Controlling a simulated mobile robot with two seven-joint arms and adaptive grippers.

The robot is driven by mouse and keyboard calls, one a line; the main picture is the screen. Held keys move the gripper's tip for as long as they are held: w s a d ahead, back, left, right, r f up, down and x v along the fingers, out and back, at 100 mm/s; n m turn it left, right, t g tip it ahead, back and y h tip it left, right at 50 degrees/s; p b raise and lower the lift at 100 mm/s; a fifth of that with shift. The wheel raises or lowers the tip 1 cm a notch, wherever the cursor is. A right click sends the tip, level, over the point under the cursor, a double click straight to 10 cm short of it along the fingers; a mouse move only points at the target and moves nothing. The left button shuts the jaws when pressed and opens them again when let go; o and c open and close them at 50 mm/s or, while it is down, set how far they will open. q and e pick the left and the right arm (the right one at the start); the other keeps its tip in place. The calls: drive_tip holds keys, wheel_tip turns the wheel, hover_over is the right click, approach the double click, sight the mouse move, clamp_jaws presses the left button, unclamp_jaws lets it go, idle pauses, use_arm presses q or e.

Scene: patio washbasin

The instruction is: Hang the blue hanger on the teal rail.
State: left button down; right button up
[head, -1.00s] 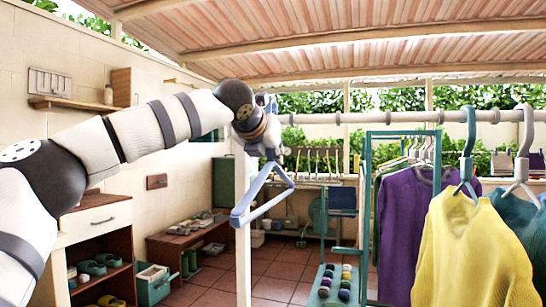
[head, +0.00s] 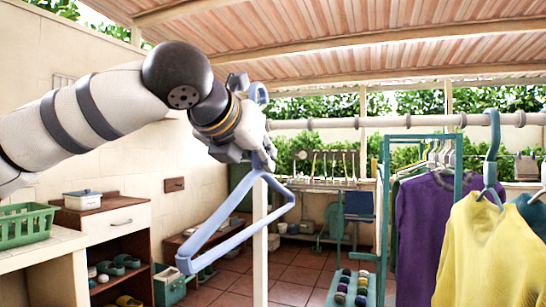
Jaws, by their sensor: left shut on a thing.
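My left gripper (head: 250,138) is shut on the blue hanger (head: 232,238), holding it near its neck. The hanger is empty and hangs tilted in the air below the gripper, its lower left corner nearest me. Part of its hook shows above the gripper; the gripper hides the rest. The teal rail (head: 422,137) is the top bar of a teal frame, farther back and to the right, well apart from the hanger. Garments on hangers, one of them purple (head: 425,232), hang at this frame. My right gripper is not in view.
A pale rail (head: 340,123) with rings crosses in front, close to the left gripper. A yellow garment (head: 488,255) hangs from it on a teal hanger (head: 492,150). A white post (head: 260,230) stands behind the blue hanger. A green basket (head: 25,226) sits on the counter at left.

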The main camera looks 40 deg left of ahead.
use_arm(q)
drive_tip(key=s+d, duration=0.1)
drive_tip(key=s, duration=0.5)
drive_tip(key=s+d, duration=0.2)
drive_tip(key=s, duration=0.4)
drive_tip(key=s+d, duration=0.1)
drive_tip(key=s, duration=0.5)
drive_tip(key=shift+s+d+r, duration=0.15)
drive_tip(key=shift+d+r, duration=0.05)
drive_tip(key=shift+r, duration=0.05)
